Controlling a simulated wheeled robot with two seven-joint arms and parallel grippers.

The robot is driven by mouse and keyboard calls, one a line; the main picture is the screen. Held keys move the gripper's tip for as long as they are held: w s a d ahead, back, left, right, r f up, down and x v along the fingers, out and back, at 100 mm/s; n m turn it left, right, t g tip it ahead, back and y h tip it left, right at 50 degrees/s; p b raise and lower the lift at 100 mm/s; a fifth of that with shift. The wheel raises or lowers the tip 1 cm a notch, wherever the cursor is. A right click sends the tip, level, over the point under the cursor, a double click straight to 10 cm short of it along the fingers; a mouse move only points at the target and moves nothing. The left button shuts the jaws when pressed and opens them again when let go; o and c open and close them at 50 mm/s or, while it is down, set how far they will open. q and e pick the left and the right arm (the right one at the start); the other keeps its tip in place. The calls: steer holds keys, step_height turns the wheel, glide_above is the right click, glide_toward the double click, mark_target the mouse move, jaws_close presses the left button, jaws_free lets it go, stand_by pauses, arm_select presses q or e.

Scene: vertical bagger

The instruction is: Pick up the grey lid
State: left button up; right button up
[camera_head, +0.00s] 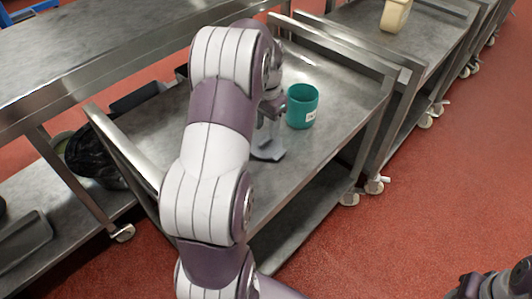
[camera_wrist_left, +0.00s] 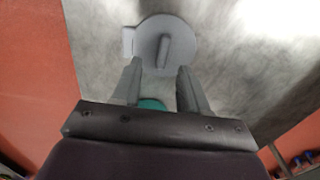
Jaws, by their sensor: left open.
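The grey lid (camera_wrist_left: 180,30) is a flat disc with a raised bar handle and a small side tab. It lies on the metal trolley top. In the head view only part of the lid (camera_head: 268,152) shows beside my left arm. My left gripper (camera_wrist_left: 160,68) is open and empty. In the wrist view its two fingertips are at the near edge of the lid, one on each side of the handle's line. In the head view the left gripper (camera_head: 268,110) is partly hidden by my arm and appears above the lid.
A teal cup (camera_head: 302,107) with a white label stands on the trolley (camera_head: 335,85) just right of the gripper. A second trolley (camera_head: 425,50) at the right bears a cream-coloured container (camera_head: 395,15). A long metal table (camera_head: 85,50) is at the left. Dark items sit behind my arm.

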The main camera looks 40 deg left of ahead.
mark_target(265, 141)
arm_select(q)
steer(key=f, duration=0.4)
steer(key=shift+a+f+b, duration=0.2)
steer(key=shift+f+b, duration=0.1)
steer(key=shift+f, duration=0.05)
steer(key=shift+w+f, duration=0.1)
steer(key=shift+f, duration=0.1)
steer(key=shift+s+r, duration=0.1)
steer(key=shift+s, duration=0.1)
jaws_close()
